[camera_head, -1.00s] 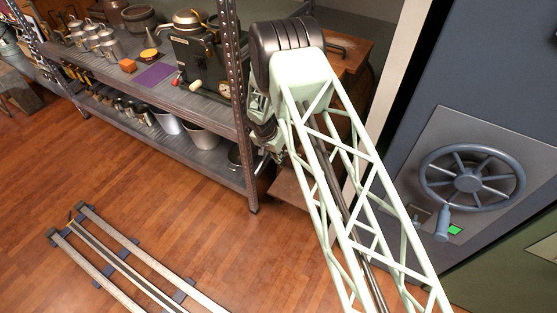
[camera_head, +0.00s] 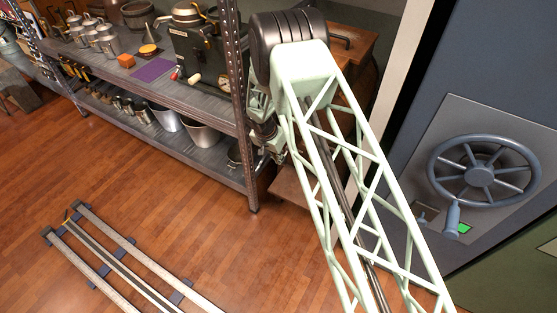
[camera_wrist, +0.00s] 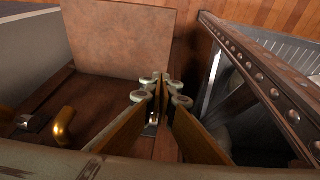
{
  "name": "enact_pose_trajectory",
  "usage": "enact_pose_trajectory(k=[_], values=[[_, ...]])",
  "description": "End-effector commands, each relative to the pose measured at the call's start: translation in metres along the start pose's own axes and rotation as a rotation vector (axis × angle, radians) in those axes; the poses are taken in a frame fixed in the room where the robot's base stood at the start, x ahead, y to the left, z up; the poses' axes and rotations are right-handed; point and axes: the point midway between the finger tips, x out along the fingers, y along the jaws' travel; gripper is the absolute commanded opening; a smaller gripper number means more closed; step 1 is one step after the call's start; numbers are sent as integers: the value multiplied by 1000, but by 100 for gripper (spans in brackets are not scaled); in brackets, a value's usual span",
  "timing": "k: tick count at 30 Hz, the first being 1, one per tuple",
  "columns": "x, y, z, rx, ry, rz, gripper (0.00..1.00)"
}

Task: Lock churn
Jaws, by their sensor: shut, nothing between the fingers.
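A brown wooden body with an orange-brown top (camera_head: 357,45) and a dark handle stands behind my arm in the head view; it may be the churn, but I cannot tell. In the wrist view a flat brown panel (camera_wrist: 120,40) lies ahead of my gripper (camera_wrist: 162,92). A brass handle (camera_wrist: 63,127) and a small metal fitting (camera_wrist: 33,123) are to the left of the fingers. The fingers are shut and empty, close to the brown surfaces; contact is unclear. In the head view the gripper hangs beside the shelf post, mostly hidden by my arm.
A metal shelf (camera_head: 150,85) with pots and cans stands left of my arm; its riveted rail (camera_wrist: 265,75) runs close on the right in the wrist view. A grey safe door with a wheel (camera_head: 480,175) stands at right. Rails (camera_head: 125,255) lie on the open wooden floor.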

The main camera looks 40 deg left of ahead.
Motion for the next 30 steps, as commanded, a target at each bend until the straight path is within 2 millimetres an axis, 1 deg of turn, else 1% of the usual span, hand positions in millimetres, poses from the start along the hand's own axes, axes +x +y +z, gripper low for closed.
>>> enact_pose_trajectory(k=[11, 17, 23, 30], values=[[0, 0, 0, 0, 0, 0, 0], [-4, 0, 0, 1, 0, 0, 0], [-14, 0, 1, 3, 1, 0, 0], [-33, 3, 3, 7, 0, 2, 0]])
